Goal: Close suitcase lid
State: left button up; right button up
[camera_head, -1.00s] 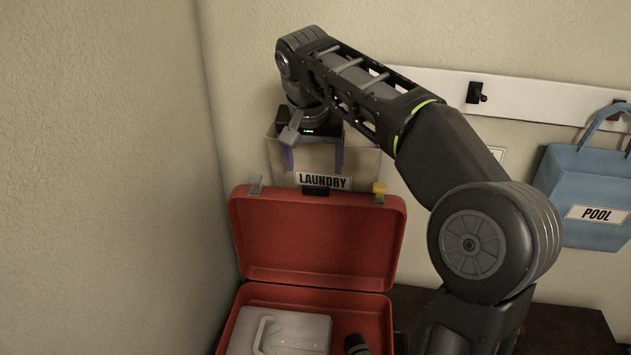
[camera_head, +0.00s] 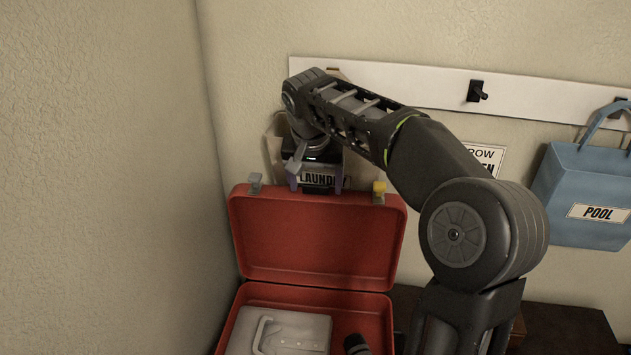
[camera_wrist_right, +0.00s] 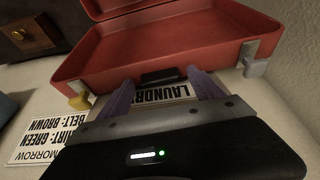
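The red suitcase stands open, its lid (camera_head: 315,240) raised upright. A black handle (camera_head: 315,190) sits midway on the lid's top edge, between a grey latch (camera_head: 255,184) and a yellow latch (camera_head: 379,189). My right gripper (camera_head: 317,183) is just above and behind that edge, with its purple fingers apart and pointing down. In the right wrist view, the open fingers (camera_wrist_right: 160,82) are at either side of the handle (camera_wrist_right: 159,76), close to the lid (camera_wrist_right: 180,45). I cannot tell whether they touch it. My left gripper is not in view.
A bag labelled LAUNDRY (camera_head: 276,150) hangs behind the lid, partly hidden by my gripper. A blue POOL bag (camera_head: 590,185) hangs at right from a white hook rail (camera_head: 530,100). A grey case (camera_head: 285,330) and a dark cylinder (camera_head: 356,344) lie in the suitcase.

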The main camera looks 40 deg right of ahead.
grip_shut()
dwell(0.7)
